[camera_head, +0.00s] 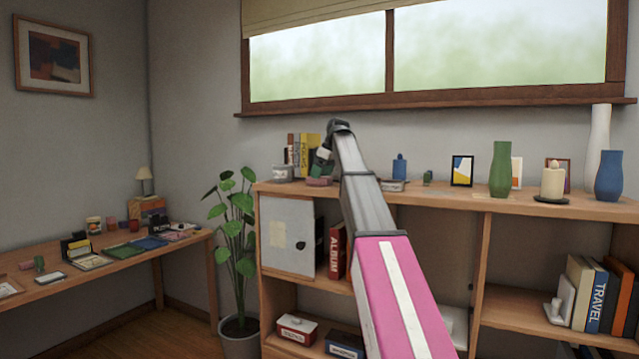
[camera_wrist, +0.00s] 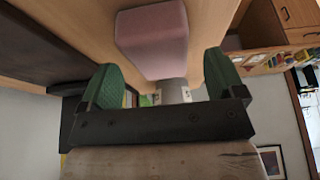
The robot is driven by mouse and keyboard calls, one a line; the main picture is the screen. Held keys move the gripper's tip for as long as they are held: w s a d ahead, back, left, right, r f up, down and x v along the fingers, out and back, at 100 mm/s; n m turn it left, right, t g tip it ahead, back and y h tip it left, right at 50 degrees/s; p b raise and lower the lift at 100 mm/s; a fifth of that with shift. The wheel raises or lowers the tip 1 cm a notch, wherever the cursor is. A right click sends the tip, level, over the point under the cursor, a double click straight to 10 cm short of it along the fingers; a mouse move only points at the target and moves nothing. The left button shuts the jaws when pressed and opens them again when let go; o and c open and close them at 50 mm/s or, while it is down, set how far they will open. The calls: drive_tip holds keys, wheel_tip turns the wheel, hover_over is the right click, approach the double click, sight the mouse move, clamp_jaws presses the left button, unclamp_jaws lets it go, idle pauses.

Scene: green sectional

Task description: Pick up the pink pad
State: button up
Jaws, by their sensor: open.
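The pink pad (camera_head: 319,182) lies on the shelf top near its left end, just below my gripper (camera_head: 321,166) in the head view. In the wrist view the pink pad (camera_wrist: 152,40) is a pale pink block with rounded edges, just beyond the fingertips. My gripper (camera_wrist: 164,78) is open, with its green finger pads apart and nothing held between them. The pad lies roughly in line with the gap between the fingers. I cannot tell whether a finger touches it.
A grey container (camera_head: 283,173) stands left of the pad, with upright books (camera_head: 304,152) behind. A small lidded dish (camera_head: 392,185) and a blue bottle (camera_head: 400,167) stand to the right. A leafy plant (camera_head: 236,225) stands on the floor left of the shelf.

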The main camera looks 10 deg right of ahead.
drive_tip(key=shift+x, duration=1.25)
drive_tip(key=c, duration=1.1)
drive_tip(key=shift+o, duration=0.2)
